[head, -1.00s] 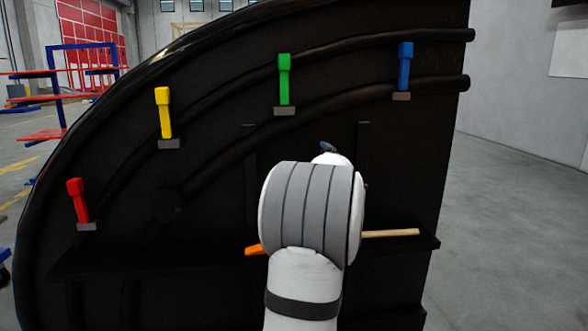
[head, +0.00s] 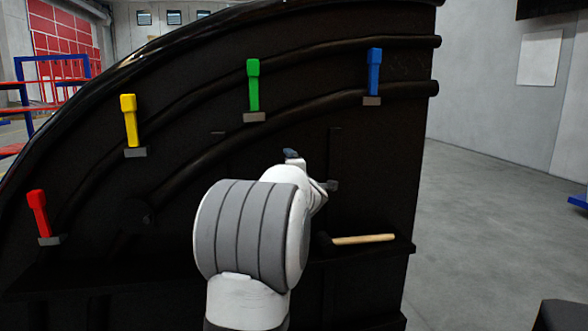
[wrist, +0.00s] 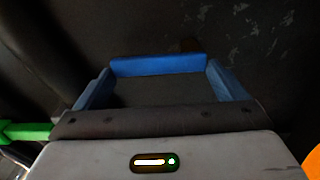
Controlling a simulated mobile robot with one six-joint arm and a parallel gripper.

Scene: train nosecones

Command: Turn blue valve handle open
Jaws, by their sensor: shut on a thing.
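The blue valve handle (head: 374,72) stands upright on its grey base, high on the right of the curved black panel. My gripper (head: 312,170) is below it and to its left, in front of the panel, clearly apart from it. In the wrist view, my gripper (wrist: 158,88) shows blue parts at the left, right and far side, around a dark middle. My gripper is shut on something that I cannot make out. In the head view, my arm hides part of the gripper.
Green (head: 253,85), yellow (head: 130,120) and red (head: 38,213) handles stand along the panel to the left. A wooden-handled tool (head: 362,239) lies on the black shelf (head: 395,250) below. The wrist view shows a green part (wrist: 25,131) at left and an orange piece (wrist: 312,162) at right.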

